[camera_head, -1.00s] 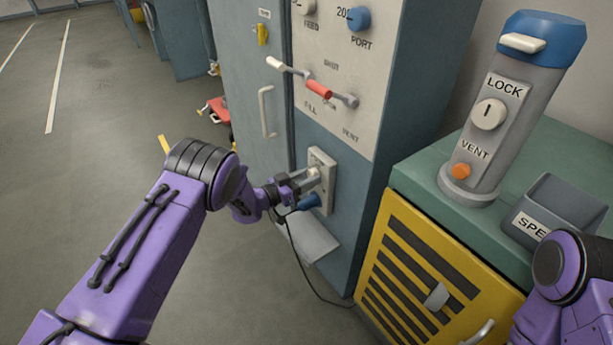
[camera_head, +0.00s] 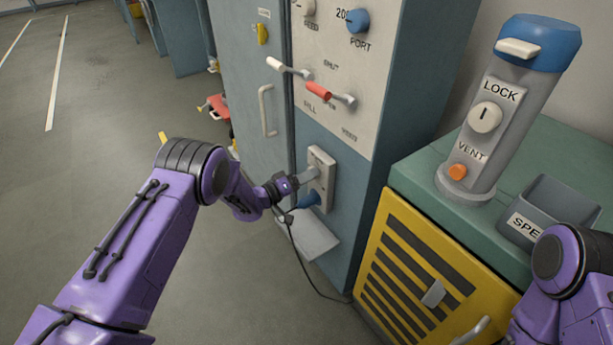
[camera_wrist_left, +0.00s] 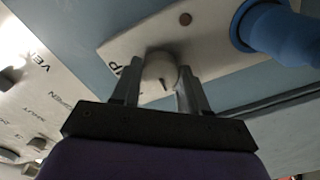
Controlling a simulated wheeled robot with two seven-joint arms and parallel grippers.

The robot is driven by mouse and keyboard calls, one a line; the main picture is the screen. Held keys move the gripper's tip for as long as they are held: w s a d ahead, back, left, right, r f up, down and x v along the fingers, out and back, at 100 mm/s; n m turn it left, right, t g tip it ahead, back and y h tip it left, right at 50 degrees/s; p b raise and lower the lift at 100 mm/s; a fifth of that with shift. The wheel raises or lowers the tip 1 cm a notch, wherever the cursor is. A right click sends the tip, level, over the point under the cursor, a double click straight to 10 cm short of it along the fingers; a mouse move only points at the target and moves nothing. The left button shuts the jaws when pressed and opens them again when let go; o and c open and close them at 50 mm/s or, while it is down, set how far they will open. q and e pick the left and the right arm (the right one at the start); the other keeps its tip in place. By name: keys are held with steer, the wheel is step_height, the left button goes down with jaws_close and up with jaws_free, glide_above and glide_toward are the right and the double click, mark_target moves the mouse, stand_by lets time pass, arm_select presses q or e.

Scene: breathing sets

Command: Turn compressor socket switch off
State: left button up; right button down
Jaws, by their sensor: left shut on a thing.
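The compressor socket (camera_head: 321,180) is a pale plate low on the blue-grey cabinet front. A blue plug (camera_head: 309,200) with a dark cable sits in its lower part; it also shows in the left wrist view (camera_wrist_left: 284,35). My left gripper (camera_head: 309,176) is at the upper part of the plate. In the left wrist view its fingers (camera_wrist_left: 160,82) are on either side of a round pale switch knob (camera_wrist_left: 161,68) with a dark mark, shut on it. In the head view the gripper hides the knob. My right arm shows at the lower right; its gripper is out of view.
The cabinet panel above carries a red-handled lever (camera_head: 319,91), a white-handled lever (camera_head: 281,66) and a blue knob (camera_head: 358,20). A yellow vented cabinet (camera_head: 415,270) stands right, with a grey cylinder (camera_head: 483,135) and a dark bin (camera_head: 550,210) on top. A small shelf (camera_head: 309,235) juts below the socket.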

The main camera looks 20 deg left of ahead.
arm_select(q)
steer(key=shift+n, duration=0.3)
stand_by(0.4)
steer(key=o, duration=1.1)
steer(key=shift+a, duration=0.1)
steer(key=shift+c, duration=0.2)
steer(key=v, duration=1)
steer(key=shift+p, duration=0.4)
steer(key=shift+s+a, duration=0.15)
